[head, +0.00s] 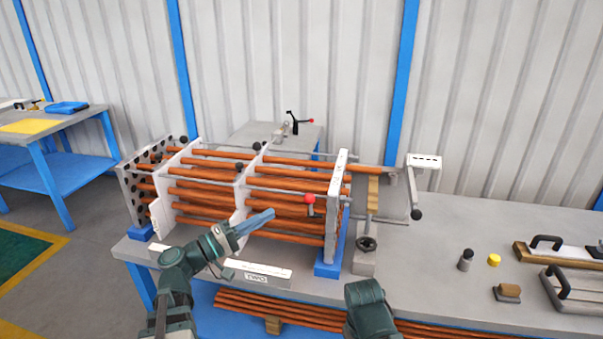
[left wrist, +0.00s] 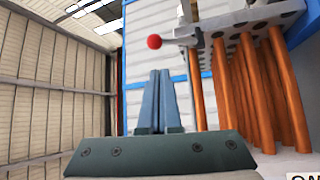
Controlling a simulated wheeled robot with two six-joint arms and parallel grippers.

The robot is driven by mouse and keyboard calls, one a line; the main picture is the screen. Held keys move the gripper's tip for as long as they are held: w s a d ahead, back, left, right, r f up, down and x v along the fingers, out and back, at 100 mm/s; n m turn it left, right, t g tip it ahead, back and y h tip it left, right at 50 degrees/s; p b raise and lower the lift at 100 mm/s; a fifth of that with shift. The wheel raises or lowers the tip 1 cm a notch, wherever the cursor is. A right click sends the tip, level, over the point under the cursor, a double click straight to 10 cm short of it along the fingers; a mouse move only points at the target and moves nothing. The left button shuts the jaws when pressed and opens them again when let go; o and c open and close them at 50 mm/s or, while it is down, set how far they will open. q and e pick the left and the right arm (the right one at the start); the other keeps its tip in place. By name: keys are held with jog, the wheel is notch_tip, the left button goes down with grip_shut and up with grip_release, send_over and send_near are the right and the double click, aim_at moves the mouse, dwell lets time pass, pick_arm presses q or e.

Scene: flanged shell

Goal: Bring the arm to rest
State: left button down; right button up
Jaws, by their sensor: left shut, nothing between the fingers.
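My left gripper (head: 256,221) is in front of the flanged shell's tube bundle, with its blue-grey fingers pointing right and slightly up. The fingers are shut together and empty; they also show in the left wrist view (left wrist: 160,85). The bundle has several copper-coloured tubes (head: 212,172) running through white plates (head: 335,205). In the left wrist view, tubes (left wrist: 262,90) stand to the right of the fingers, and a red ball knob (left wrist: 154,42) shows just above them. Part of my right arm shows at the bottom centre of the head view; its gripper is not visible.
The grey bench (head: 440,240) holds the bundle on blue supports (head: 328,268). A clamp stand (head: 365,260) stands right of the bundle. Handled plates (head: 575,285), a yellow cap (head: 494,260) and a dark cylinder (head: 466,261) lie at the right. Spare tubes (head: 440,328) lie below the bench top.

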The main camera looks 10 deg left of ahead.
pick_arm(q)
jog(key=s+d+f+m+g+y+p, duration=0.2)
jog(key=s+d+f+m+g, duration=0.1)
jog(key=d+f+g, duration=0.4)
jog(key=s+d+f+m+g+y+p, duration=0.2)
jog(key=s+d+f+m+g, duration=0.15)
jog(key=d, duration=0.55)
jog(key=s+a+f+m+g+y+p, duration=0.1)
jog(key=s+f+m+g+y+p, duration=0.2)
jog(key=s+f+y, duration=0.4)
jog(key=s+y+p, duration=0.1)
jog(key=s+y, duration=0.1)
jog(key=y, duration=0.3)
jog(key=shift+a+g+p, duration=0.25)
jog(key=shift+g+p, duration=0.05)
jog(key=shift+g, duration=0.05)
